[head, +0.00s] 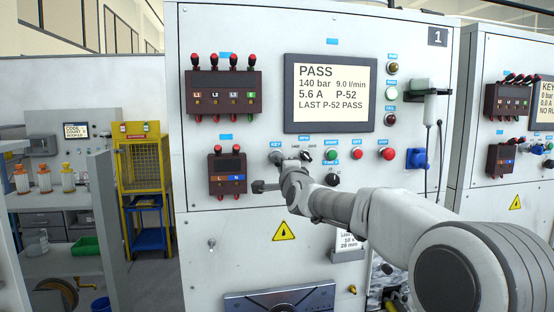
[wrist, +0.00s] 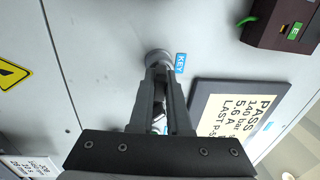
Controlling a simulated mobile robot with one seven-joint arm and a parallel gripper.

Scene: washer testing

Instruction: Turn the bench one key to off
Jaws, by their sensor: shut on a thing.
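The bench one panel (head: 437,120), marked 1, is in the middle of the head view. Its key switch (head: 275,156) sits beside a small blue KEY label, left of the row of buttons. In the wrist view the round grey key switch (wrist: 158,56) is straight ahead of the fingers. My gripper (wrist: 160,72) is shut on the key at the switch; its fingertips meet at the collar. The key is mostly hidden between the fingers, and I cannot tell its angle. In the head view my gripper (head: 283,164) covers part of the switch.
The bench screen (head: 331,92) reads PASS, 140 bar. Close to the switch are a green button (head: 331,155), red buttons (head: 370,154) and a black knob (head: 332,180). A dark red terminal box (head: 227,175) is to the left, and a blue socket (head: 416,158) to the right.

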